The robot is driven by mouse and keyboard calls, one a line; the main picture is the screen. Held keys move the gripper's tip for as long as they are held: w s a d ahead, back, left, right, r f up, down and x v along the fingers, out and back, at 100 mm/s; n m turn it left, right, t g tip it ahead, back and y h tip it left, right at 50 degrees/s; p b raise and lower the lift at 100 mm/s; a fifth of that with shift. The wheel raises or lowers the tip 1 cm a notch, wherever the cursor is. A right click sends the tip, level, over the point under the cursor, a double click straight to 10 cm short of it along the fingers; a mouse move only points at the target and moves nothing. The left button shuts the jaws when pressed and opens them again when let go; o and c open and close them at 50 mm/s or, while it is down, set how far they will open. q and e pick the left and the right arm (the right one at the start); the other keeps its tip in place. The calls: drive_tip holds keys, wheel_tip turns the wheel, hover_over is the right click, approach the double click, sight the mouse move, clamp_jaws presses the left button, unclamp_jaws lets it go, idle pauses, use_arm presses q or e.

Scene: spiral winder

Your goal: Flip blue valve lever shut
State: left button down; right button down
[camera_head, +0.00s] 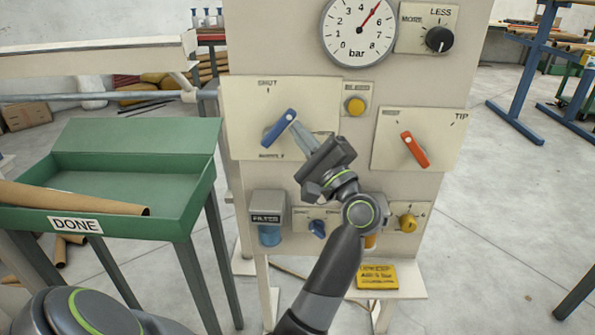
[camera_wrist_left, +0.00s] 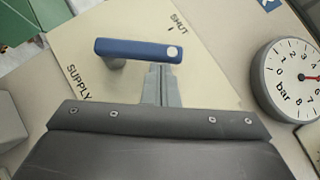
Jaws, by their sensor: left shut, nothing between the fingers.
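The blue valve lever (camera_head: 279,127) sits on a cream plate (camera_head: 240,105) marked SHUT at the top. It slants from lower left to upper right. In the left wrist view the lever (camera_wrist_left: 130,49) lies across the plate, between the SUPPLY and SHUT lettering, with a pale dot at its right end. My left gripper (camera_head: 297,130) is shut and empty, its fingertips by the lever's upper right end. In the wrist view the fingertips (camera_wrist_left: 162,70) overlap the lever's lower edge near the dot; I cannot tell whether they touch.
A red lever (camera_head: 415,149) is on the plate to the right. A pressure gauge (camera_head: 358,31) and black knob (camera_head: 439,39) are above. A filter (camera_head: 268,219) and yellow knob (camera_head: 408,222) are below. A green DONE tray (camera_head: 190,205) stands at the left.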

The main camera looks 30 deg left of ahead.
sight(286, 117)
use_arm(q)
drive_tip(key=r+n+g+h, duration=0.1)
drive_tip(key=n, duration=0.1)
drive_tip(key=s+a+r+n+g+h+b, duration=0.1)
drive_tip(key=n, duration=0.1)
drive_tip(key=a+r+n+g+h, duration=0.1)
drive_tip(key=n, duration=0.1)
drive_tip(key=shift+s+r+h+b, duration=0.15)
drive_tip(key=shift+h+b, duration=0.15)
drive_tip(key=shift+s+a+r, duration=0.15)
drive_tip(key=shift+a, duration=0.1)
use_arm(e)
drive_tip(key=shift+w+a+r+t+y, duration=0.15)
drive_tip(key=shift+a+r+t, duration=0.15)
drive_tip(key=shift+r, duration=0.25)
drive_tip(key=shift+w+a+r+t+y, duration=0.15)
drive_tip(key=shift+r+t, duration=0.15)
drive_tip(key=shift+r, duration=0.25)
use_arm(q)
drive_tip(key=shift+r, duration=0.1)
use_arm(e)
drive_tip(key=shift+r, duration=0.2)
use_arm(q)
drive_tip(key=shift+g, duration=0.3)
use_arm(e)
drive_tip(key=shift+w+f, duration=0.1)
drive_tip(key=shift+f, duration=0.05)
